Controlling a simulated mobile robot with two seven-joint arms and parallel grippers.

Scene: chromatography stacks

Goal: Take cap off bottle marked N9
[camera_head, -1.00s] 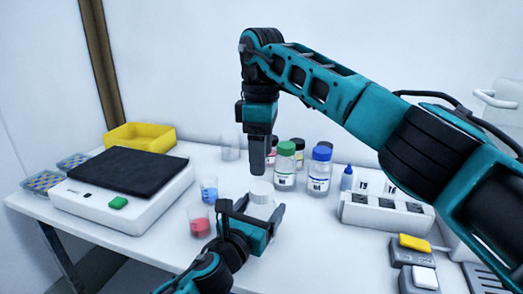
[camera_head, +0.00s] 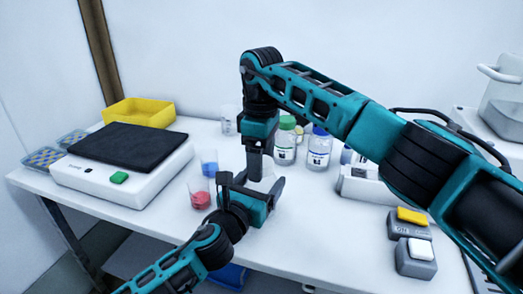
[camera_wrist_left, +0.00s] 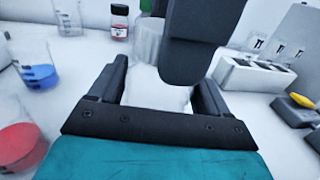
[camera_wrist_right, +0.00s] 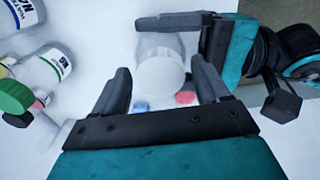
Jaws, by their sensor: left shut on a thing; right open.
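A clear bottle with a white cap stands between my left gripper's fingers; in the right wrist view I see its cap (camera_wrist_right: 160,78) and clear body (camera_wrist_right: 158,42). My left gripper (camera_wrist_left: 158,92) is shut on the bottle from the side. My right gripper (camera_wrist_right: 163,88) points down from above, open, with its fingers on either side of the cap. In the head view the right gripper (camera_head: 254,166) hides much of the bottle. No label can be read on the held bottle.
A green-capped bottle (camera_head: 286,147) and a blue-capped bottle (camera_head: 319,150) stand behind. Beakers with blue (camera_head: 209,168) and red (camera_head: 200,198) liquid are at left, beside a scale (camera_head: 125,180). A white block (camera_head: 365,185) is at right.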

